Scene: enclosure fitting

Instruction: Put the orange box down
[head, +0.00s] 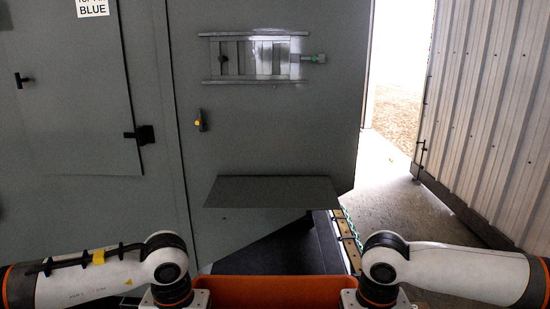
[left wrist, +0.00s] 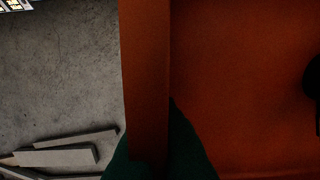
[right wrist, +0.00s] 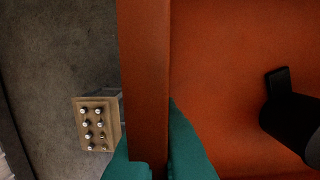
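The orange box (head: 275,290) is at the bottom centre of the head view, between my two arms; only its upper part shows. In the left wrist view the teal fingers of my left gripper (left wrist: 165,150) sit on both sides of the box's wall (left wrist: 145,70). In the right wrist view the teal fingers of my right gripper (right wrist: 165,150) straddle the opposite wall (right wrist: 145,70) the same way. Both grippers are shut on the box. A dark object (right wrist: 290,120) shows inside the box in the right wrist view. The underside of the box is hidden.
A grey cabinet (head: 270,140) with a handle and a protruding shelf (head: 275,192) stands ahead. A corrugated wall (head: 490,110) is at the right, with open floor beside it. Grey planks (left wrist: 60,150) and a block with several pegs (right wrist: 97,123) lie below, beside the box.

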